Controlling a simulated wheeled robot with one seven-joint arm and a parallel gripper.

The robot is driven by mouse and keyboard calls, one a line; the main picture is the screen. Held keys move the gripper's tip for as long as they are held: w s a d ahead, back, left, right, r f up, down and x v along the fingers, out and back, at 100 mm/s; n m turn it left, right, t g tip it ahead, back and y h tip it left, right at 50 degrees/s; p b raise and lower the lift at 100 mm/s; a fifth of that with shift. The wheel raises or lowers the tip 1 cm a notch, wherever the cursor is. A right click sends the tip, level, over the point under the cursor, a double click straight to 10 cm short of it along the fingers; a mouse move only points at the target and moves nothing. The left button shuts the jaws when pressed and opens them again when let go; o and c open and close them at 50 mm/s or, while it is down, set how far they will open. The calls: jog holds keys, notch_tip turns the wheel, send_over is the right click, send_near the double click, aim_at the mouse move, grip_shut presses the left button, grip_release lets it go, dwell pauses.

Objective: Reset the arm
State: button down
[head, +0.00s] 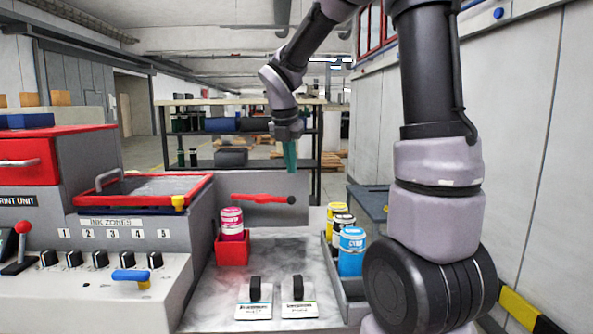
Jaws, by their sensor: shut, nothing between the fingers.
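My arm rises at the right of the head view, bends over at the top and comes down near the middle. My gripper (290,156) points down with its green fingers together, shut and empty. It hangs in the air, in the picture above the grey work surface (290,255), and appears clear of everything. The red lever (262,198) on the grey panel shows just below the fingertips in the picture; I cannot tell the distance in depth.
A magenta can (231,222) stands in a red holder (232,250). Yellow, black and cyan cans (351,250) stand in a grey tray at right. The print unit (120,225) fills the left; a shelf (240,135) stands behind.

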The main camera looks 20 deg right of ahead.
dwell(0.3)
jog(key=s+r+m+t+y, duration=0.2)
jog(key=s+m, duration=0.8)
jog(key=m, duration=0.6)
jog(key=s+r+m+t+y, duration=0.2)
jog(key=s+r+m, duration=0.2)
jog(key=s+m, duration=0.6)
jog(key=m, duration=0.6)
jog(key=shift+s+r+t, duration=0.3)
jog(key=shift+r, duration=0.1)
